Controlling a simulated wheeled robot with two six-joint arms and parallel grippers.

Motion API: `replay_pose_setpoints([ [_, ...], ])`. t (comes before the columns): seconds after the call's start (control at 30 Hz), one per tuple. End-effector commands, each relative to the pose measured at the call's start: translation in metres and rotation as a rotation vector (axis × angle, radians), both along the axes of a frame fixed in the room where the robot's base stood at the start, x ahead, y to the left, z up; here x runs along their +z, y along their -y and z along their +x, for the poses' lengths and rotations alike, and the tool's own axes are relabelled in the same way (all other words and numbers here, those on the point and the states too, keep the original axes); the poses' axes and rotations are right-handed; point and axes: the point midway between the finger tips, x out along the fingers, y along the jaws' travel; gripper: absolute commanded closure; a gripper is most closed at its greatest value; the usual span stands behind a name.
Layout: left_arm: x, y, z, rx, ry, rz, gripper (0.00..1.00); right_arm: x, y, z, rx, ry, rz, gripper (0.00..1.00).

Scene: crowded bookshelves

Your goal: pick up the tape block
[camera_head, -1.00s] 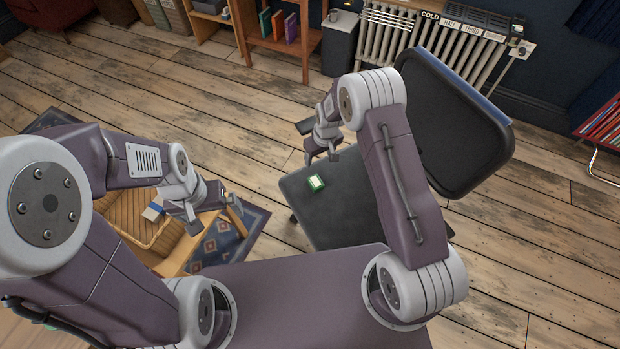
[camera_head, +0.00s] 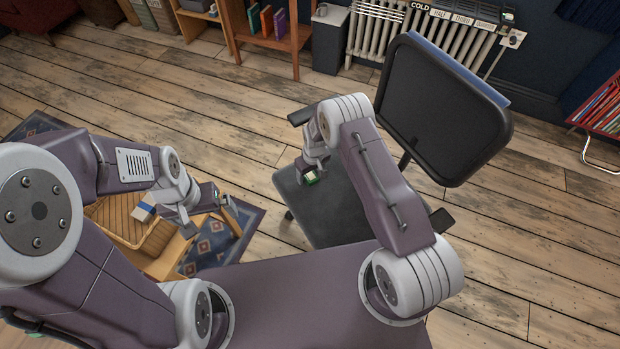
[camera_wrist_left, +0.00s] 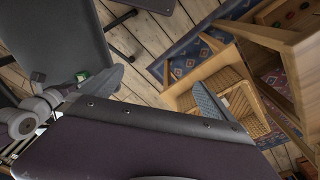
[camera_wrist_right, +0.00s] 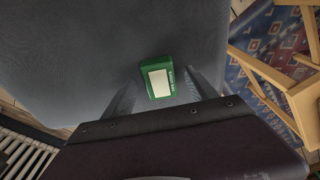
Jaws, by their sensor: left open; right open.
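The tape block (camera_head: 312,177) is a small green block with a pale label on top. It lies on the dark seat of the office chair (camera_head: 340,222), close to the tips of my right gripper (camera_head: 314,178). In the right wrist view the tape block (camera_wrist_right: 157,80) sits between the two spread fingers of my right gripper (camera_wrist_right: 160,95), near their tips. Whether the fingers touch it I cannot tell. My left gripper (camera_head: 202,212) is open and empty, above the wooden chair side. In the left wrist view the tape block (camera_wrist_left: 82,76) shows at upper left, partly hidden.
The chair's backrest (camera_head: 440,110) rises behind and right of my right arm. A wooden chair with a woven seat (camera_head: 110,225) stands on a patterned rug (camera_head: 225,245) at left. A radiator (camera_head: 420,45), a grey bin (camera_head: 328,45) and shelves line the back. Open floor lies between.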

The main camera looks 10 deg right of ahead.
Motion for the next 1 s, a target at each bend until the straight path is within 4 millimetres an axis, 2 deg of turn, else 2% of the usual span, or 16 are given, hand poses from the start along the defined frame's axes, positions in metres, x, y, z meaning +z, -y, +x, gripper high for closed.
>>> replay_pose_setpoints([
  [0.07, -0.003, 0.0, 0.0, 0.0, 0.0, 0.0, 0.0, -0.008, 0.0, 0.001, 0.0, 0.0, 0.0, 0.33],
  [0.27, -0.002, 0.0, 0.0, 0.0, 0.0, 0.0, 0.0, -0.008, 0.0, 0.001, -0.001, 0.001, 0.0, 0.33],
  [0.37, -0.002, 0.0, 0.0, 0.0, 0.0, 0.0, 0.0, -0.008, 0.0, 0.001, -0.001, 0.001, 0.0, 0.55],
  [0.5, -0.002, 0.0, 0.0, 0.0, 0.0, 0.0, 0.0, -0.008, 0.0, 0.001, -0.001, 0.001, 0.0, 0.94],
  [0.53, -0.002, 0.0, 0.0, 0.0, 0.0, 0.0, 0.0, -0.008, 0.0, 0.001, -0.001, 0.001, 0.0, 1.0],
  [0.83, 0.0, 0.0, 0.0, 0.0, 0.0, 0.0, 0.0, -0.002, 0.0, 0.002, -0.001, 0.002, 0.001, 1.0],
  [1.0, 0.008, 0.0, 0.0, 0.0, 0.0, 0.0, 0.0, 0.026, 0.0, 0.002, -0.001, 0.004, 0.001, 1.0],
])
